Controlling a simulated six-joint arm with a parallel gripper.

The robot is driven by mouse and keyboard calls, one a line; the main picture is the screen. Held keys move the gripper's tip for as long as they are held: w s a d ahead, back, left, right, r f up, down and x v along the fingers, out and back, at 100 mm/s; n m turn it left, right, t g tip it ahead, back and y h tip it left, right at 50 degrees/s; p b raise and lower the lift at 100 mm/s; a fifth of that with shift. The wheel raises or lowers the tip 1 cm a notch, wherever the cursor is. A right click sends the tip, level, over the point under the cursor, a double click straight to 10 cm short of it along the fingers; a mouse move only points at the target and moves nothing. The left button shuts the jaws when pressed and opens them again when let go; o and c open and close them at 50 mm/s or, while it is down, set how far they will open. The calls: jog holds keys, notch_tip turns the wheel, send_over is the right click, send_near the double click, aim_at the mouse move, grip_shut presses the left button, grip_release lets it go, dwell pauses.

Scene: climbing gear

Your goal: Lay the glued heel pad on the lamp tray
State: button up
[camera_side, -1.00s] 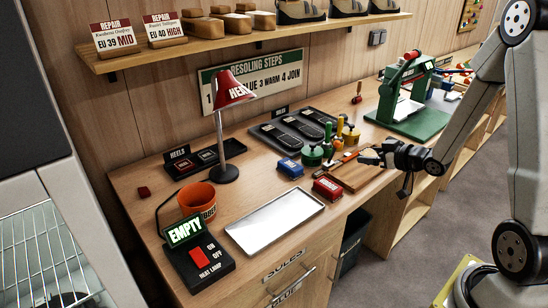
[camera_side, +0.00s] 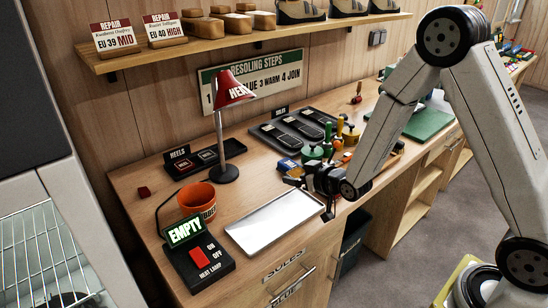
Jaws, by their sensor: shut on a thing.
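The lamp tray (camera_side: 272,222) is a shallow silver tray lying bare on the bench, in front of the red heat lamp (camera_side: 232,92). My gripper (camera_side: 294,181) is above the bench, just beyond the tray's far right corner. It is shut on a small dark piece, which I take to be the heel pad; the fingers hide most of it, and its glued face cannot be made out.
An orange bin (camera_side: 197,200) and the heat lamp switch box (camera_side: 200,262), its sign reading EMPTY, stand left of the tray. The heels tray (camera_side: 180,169) and soles tray (camera_side: 262,137) lie behind. Glue pots and tools crowd the area behind my gripper.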

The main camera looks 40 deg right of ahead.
send_over(279, 220)
jog(key=f, duration=0.2)
jog(key=shift+a+r, duration=0.1)
jog(key=shift+r, duration=0.1)
jog(key=shift+f, duration=2.2)
jog(key=shift+f, duration=0.1)
jog(key=shift+f, duration=1.65)
jog(key=shift+f, duration=0.15)
jog(key=o, duration=0.9)
jog(key=shift+o, duration=0.2)
